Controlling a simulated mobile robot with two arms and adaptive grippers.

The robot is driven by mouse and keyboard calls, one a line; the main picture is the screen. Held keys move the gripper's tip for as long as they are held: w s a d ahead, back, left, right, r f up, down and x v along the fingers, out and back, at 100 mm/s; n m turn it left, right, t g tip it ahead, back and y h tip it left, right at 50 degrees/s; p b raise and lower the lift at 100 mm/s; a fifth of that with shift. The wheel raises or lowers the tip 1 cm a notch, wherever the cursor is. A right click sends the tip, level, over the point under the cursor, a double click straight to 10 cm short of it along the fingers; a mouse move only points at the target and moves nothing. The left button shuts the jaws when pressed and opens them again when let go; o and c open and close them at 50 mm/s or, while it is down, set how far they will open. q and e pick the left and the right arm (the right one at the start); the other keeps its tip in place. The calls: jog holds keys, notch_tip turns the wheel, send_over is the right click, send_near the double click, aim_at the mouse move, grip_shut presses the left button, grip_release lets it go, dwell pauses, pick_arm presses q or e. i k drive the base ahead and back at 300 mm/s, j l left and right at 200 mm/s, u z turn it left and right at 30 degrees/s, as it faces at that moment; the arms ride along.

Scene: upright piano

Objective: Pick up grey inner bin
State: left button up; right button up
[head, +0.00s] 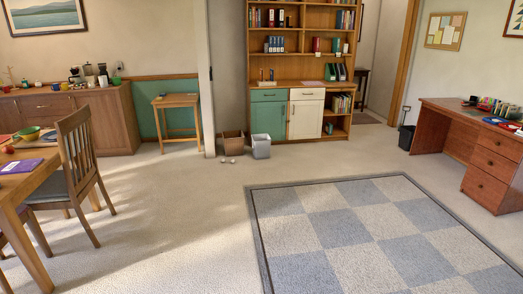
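A small grey bin (261,147) stands upright on the floor in front of the bookcase, across the room. It has a light grey rim and an open top. A brown bin (232,143) stands just to its left, very close to it; I cannot tell whether they touch. The inside of the grey bin is too small to make out. Neither of my grippers is in view.
Two small light objects (228,161) lie on the floor before the bins. A chair (80,150) and dining table (22,187) stand at left, a desk (470,140) at right. Open carpet and a checkered rug (375,235) fill the middle.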

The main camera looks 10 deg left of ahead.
aim_at(260, 143)
jog(key=i+j+u, duration=0.25)
jog(key=i, duration=0.35)
jog(key=i+l+u, duration=0.1)
jog(key=i+u, duration=0.15)
jog(key=i, duration=4.2)
